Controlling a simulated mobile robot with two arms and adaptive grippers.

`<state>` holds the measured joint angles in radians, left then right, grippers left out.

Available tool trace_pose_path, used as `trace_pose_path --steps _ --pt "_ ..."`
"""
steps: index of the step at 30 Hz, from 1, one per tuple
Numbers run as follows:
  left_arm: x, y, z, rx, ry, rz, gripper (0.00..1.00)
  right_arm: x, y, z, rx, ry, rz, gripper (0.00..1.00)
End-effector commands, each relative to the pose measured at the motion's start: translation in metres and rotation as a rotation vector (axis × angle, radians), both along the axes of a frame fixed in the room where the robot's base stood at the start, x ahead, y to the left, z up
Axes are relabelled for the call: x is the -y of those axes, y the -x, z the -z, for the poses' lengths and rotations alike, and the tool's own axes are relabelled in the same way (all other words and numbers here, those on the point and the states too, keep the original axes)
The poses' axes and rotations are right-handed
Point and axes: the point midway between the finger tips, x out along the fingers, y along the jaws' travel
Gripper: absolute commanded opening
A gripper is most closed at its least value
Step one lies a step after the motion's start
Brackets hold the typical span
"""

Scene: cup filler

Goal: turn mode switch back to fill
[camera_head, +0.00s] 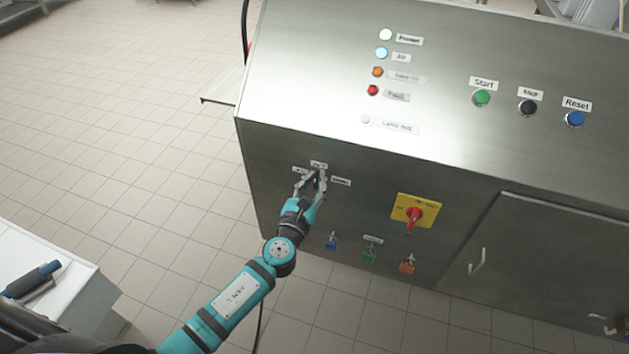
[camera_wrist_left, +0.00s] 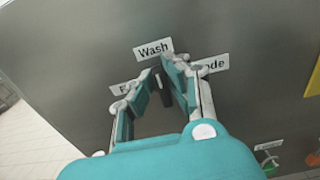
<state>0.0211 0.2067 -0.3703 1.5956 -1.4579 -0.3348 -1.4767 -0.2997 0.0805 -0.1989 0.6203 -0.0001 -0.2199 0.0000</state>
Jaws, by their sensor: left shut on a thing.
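The mode switch is a small dark knob on the front of the steel cabinet, and it shows between the fingers in the left wrist view (camera_wrist_left: 166,92). A "Wash" label (camera_wrist_left: 153,49) is above it, a label starting with "F" (camera_wrist_left: 126,89) is to its left, and a label ending in "ode" (camera_wrist_left: 211,66) is to its right. My left gripper (camera_head: 313,180) is at the switch and shut on it; the fingers hide much of the knob. The knob's visible part points up toward "Wash". My right gripper is not in view.
A yellow panel with a red rotary switch (camera_head: 414,216) is right of my left gripper. Small blue (camera_head: 331,244), green (camera_head: 369,255) and orange (camera_head: 407,267) parts are below. Start (camera_head: 481,98), Stop (camera_head: 527,107) and Reset (camera_head: 575,119) buttons are on the sloped top.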

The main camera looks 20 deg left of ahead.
Motion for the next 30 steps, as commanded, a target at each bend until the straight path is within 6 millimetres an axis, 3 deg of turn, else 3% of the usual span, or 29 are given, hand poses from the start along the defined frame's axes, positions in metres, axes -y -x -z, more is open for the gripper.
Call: trace_pose_path --steps 11,30 --pt "-0.002 0.000 0.002 -0.004 0.131 0.000 0.00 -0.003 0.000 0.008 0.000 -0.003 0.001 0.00" --pt "-0.008 0.000 0.005 -0.024 0.719 -0.001 0.00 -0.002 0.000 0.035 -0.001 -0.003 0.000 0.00"
